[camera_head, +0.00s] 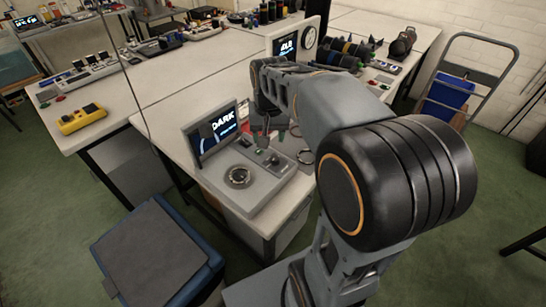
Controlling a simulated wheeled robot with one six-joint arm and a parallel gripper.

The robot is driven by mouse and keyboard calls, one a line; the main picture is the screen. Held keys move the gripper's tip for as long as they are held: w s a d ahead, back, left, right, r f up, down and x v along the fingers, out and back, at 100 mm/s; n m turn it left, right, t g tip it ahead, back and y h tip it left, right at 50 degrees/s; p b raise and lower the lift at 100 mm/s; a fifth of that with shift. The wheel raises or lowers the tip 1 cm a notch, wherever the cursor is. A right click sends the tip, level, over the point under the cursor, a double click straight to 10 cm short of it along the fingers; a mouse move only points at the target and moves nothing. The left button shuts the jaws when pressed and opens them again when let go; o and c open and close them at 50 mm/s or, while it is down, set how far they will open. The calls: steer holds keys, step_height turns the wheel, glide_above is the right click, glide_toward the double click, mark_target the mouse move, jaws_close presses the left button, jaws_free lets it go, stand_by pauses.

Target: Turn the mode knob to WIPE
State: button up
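A grey console (215,186) stands on the near end of the white bench. Its screen (218,131) reads DARK, with smaller text below that I cannot read. A round metal-rimmed fitting (238,177) sits on its top at the front. Small controls (273,159) lie right of that fitting; their labels are too small to read, so I cannot tell which is the mode knob. My gripper (262,138) points down over the back of the console's controls, right of the screen. Its fingertips are small and dark, and I cannot tell whether they touch a control or are open.
My arm hides part of the bench right of the console. A yellow box (82,119) sits on the left bench. A blue bin with a grey lid (150,255) stands on the floor in front. A hand trolley (478,70) stands at the right.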

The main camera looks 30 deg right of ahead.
steer(key=m+g, duration=0.1)
steer(key=m, duration=0.1)
glide_above(275, 158)
steer(key=f, duration=0.2)
step_height(275, 158, down, 14)
steer(key=shift+r+b, duration=0.25)
steer(key=shift+b, duration=0.55)
steer(key=shift+c, duration=0.5)
steer(key=c, duration=0.8)
